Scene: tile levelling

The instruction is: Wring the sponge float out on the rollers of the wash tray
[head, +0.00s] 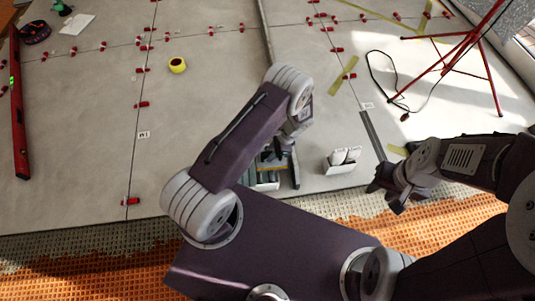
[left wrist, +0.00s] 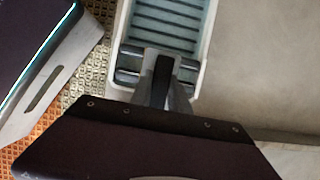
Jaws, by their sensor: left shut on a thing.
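The wash tray (left wrist: 208,45) shows in the left wrist view as a pale, narrow tub with a ribbed bluish inside and dark rollers (left wrist: 130,68) across its near end. In the head view the wash tray (head: 293,172) is largely hidden behind my left arm. My left gripper (left wrist: 163,85) is over the roller end, shut on a dark, narrow piece that looks like the sponge float's handle. The float's sponge face is hidden, so I cannot tell if it touches the rollers. My right gripper (head: 384,198) is empty and appears open, to the right of the tray.
A small white box (head: 340,167) with white pieces stands right of the tray. A red tripod (head: 470,42) stands at the back right. Orange matting (head: 90,268) borders the near edge.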

